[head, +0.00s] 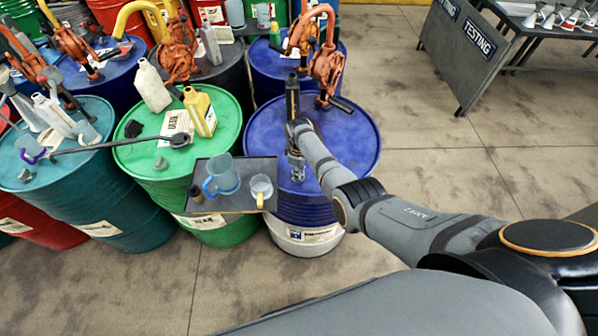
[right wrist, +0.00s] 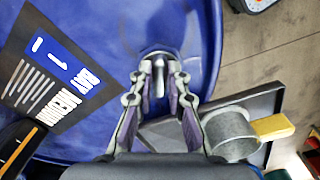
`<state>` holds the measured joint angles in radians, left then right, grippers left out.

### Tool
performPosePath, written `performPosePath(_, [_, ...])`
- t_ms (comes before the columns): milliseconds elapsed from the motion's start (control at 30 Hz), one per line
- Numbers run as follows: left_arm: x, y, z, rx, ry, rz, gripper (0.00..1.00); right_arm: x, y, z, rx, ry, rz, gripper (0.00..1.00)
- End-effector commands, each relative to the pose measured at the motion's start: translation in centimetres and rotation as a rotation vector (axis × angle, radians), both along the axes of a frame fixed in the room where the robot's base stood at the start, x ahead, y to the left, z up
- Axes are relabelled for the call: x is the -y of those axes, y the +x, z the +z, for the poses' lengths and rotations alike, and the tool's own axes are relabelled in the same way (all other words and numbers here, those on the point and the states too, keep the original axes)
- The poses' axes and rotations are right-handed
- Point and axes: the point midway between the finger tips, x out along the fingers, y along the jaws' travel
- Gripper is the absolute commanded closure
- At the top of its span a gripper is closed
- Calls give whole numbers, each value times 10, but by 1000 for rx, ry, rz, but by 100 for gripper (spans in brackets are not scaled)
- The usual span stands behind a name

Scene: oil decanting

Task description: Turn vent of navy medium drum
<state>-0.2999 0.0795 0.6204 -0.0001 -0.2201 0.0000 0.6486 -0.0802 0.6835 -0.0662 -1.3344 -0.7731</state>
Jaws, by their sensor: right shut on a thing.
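The navy drum (head: 352,137) stands upright at the centre of the head view, with an orange-red hand pump (head: 325,70) at the back of its lid. Its blue lid (right wrist: 95,20) fills much of the right wrist view. My right gripper (head: 297,177) reaches down to the front of this lid. In the right wrist view my right gripper (right wrist: 165,68) has its fingertips closed around the small grey vent (right wrist: 170,76), which stands up from a round recess near the lid's edge. The fingers hide part of the vent. My left gripper is not in view.
A dark tray (head: 240,209) beside the navy drum holds a blue jug (head: 222,176) and a grey cup with a yellow handle (head: 261,188). A green drum (head: 215,152) with bottles is to the left. The concrete floor (head: 440,170) is open at right.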

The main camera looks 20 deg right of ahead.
Motion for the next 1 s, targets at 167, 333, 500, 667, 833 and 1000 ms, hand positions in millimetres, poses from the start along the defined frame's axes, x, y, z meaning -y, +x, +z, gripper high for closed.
performPosePath(167, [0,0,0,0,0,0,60,0,1,1,3,2,84,100])
performPosePath(333, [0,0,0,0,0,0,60,0,2,1,3,2,132,100])
performPosePath(500, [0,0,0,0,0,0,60,0,2,1,3,2,153,100])
performPosePath(667, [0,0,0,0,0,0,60,0,2,1,3,1,157,100])
performPosePath(833, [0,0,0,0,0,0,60,0,2,1,3,1,156,100])
performPosePath(1000, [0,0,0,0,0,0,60,0,2,1,2,1,156,70])
